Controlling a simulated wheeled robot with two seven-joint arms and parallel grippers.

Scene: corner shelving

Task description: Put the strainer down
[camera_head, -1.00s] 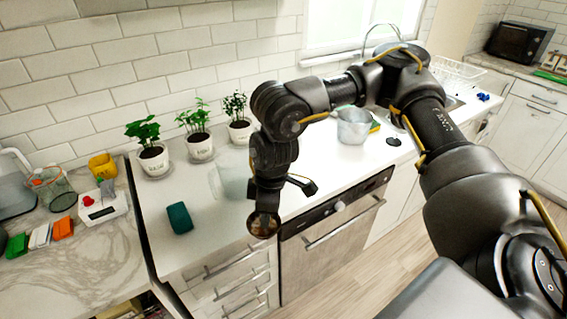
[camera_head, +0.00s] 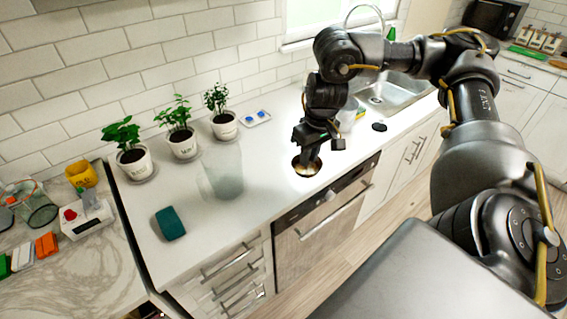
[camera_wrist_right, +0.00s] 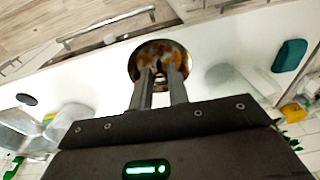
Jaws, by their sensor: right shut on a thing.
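The strainer (camera_head: 307,170) is a small round piece with a dark rim and a brownish, mottled inside. My right gripper (camera_head: 308,156) reaches down to it from above and is shut on it. In the head view it appears over the white counter (camera_head: 262,190), close to the front edge above the dishwasher. In the right wrist view the strainer (camera_wrist_right: 158,47) sits at the tips of the two fingers (camera_wrist_right: 160,75). I cannot tell whether it touches the counter. My left gripper is not in view.
A clear container (camera_head: 222,172) and a teal block (camera_head: 170,223) stand to the left on the counter. Several potted plants (camera_head: 183,143) line the wall. A sink (camera_head: 390,95) lies behind to the right. White counter is free between the container and the strainer.

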